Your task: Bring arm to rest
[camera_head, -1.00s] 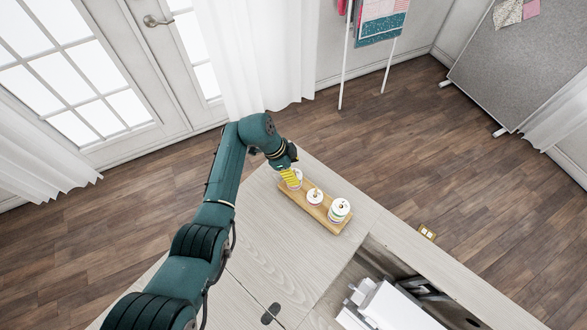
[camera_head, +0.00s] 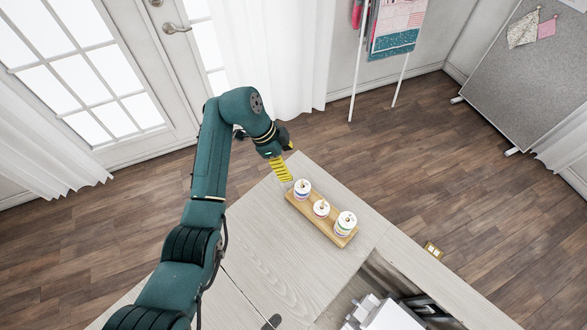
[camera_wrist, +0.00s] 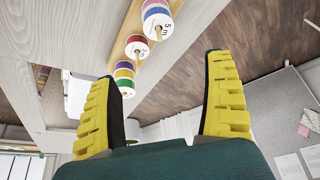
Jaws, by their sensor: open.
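My arm, dark green, reaches across the left of the head view. My gripper (camera_head: 281,168) with yellow ribbed fingers is above the table's far corner, to the left of the wooden spool rack. In the wrist view my gripper (camera_wrist: 165,95) has its two yellow fingers wide apart with nothing between them. The rack (camera_head: 318,219) holds several white-topped spools with coloured bands, such as the near spool (camera_head: 345,222). In the wrist view spools (camera_wrist: 137,45) show beyond the fingers, on the rack, apart from the gripper.
The pale wood table (camera_head: 265,240) has an open recess with a white machine (camera_head: 385,315) at its near right. A small yellow-edged item (camera_head: 433,250) lies at the table's right edge. A grey board (camera_head: 530,85) and a cloth rack (camera_head: 397,30) stand behind.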

